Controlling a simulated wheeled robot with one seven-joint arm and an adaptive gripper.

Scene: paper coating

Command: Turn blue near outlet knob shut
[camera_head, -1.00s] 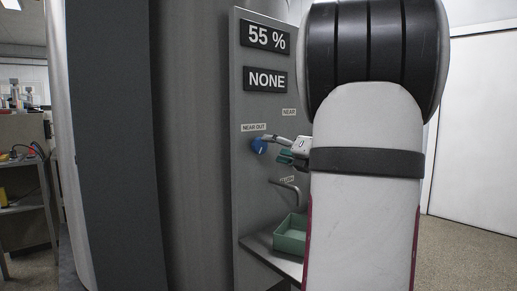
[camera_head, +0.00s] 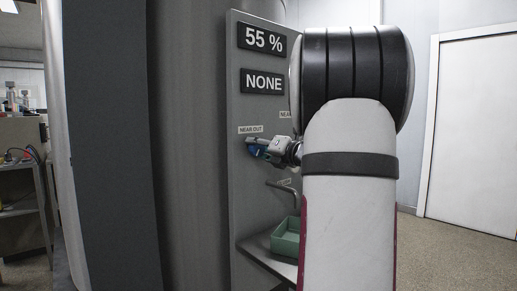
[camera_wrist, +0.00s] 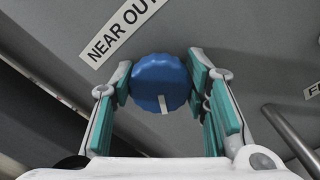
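The blue knob (camera_wrist: 160,83) is round with a scalloped rim. It sits under the "NEAR OUT" label (camera_wrist: 120,30) on the grey panel. Its white mark points roughly downward in the wrist view. My gripper (camera_wrist: 161,80) has its two green-padded fingers spread, one on each side of the knob. The pads lie very close to the rim; I cannot tell whether they touch it. In the head view my gripper (camera_head: 255,149) reaches in from the right and partly covers the knob (camera_head: 262,156).
The panel (camera_head: 246,190) also carries a "55 %" display (camera_head: 263,39) and a "NONE" display (camera_head: 263,82). A bent metal pipe (camera_head: 284,188) sticks out below the knob, above a green tray (camera_head: 287,238) on a shelf. The pipe also shows at the right of the wrist view (camera_wrist: 287,130).

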